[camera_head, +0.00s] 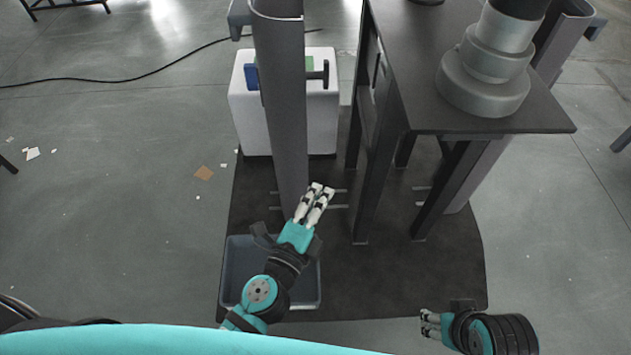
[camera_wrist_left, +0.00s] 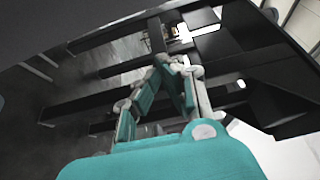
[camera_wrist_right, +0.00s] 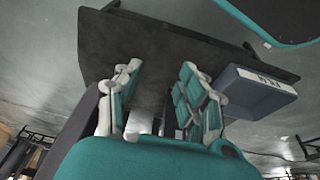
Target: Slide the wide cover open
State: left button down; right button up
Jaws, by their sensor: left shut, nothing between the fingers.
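I cannot make out for certain which part is the wide cover. A tall grey curved column panel (camera_head: 281,110) stands upright left of the dark table. My left gripper (camera_head: 318,190) is shut and empty, near the foot of this panel and just right of it; I cannot tell whether it touches. In the left wrist view the left gripper's fingers (camera_wrist_left: 172,62) meet in front of dark bars and panels. My right gripper (camera_head: 428,324) is low at the front right, away from the columns. In the right wrist view its fingers (camera_wrist_right: 160,70) are spread, with nothing between them.
A dark table (camera_head: 415,65) carries a grey stepped cylinder (camera_head: 483,90). A white box (camera_head: 252,120) stands behind the panel. A blue-grey bin (camera_head: 240,265) lies beneath my left arm and also shows in the right wrist view (camera_wrist_right: 250,95). The dark mat (camera_head: 440,270) is clear at front right.

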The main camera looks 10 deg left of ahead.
pick_arm(q)
jog(key=p+x, duration=0.2)
jog(key=x, duration=0.7)
jog(key=shift+s+a, duration=0.15)
jog(key=shift+a, duration=0.9)
jog(key=shift+s+a, duration=0.15)
jog(key=shift+a, duration=0.9)
pick_arm(e)
jog(key=shift+x, duration=2.7)
pick_arm(q)
jog(key=shift+a, duration=0.1)
pick_arm(e)
jog(key=shift+a, duration=0.1)
pick_arm(q)
jog(key=shift+a, duration=0.4)
pick_arm(e)
jog(key=shift+r, duration=0.45)
jog(key=shift+s, duration=0.1)
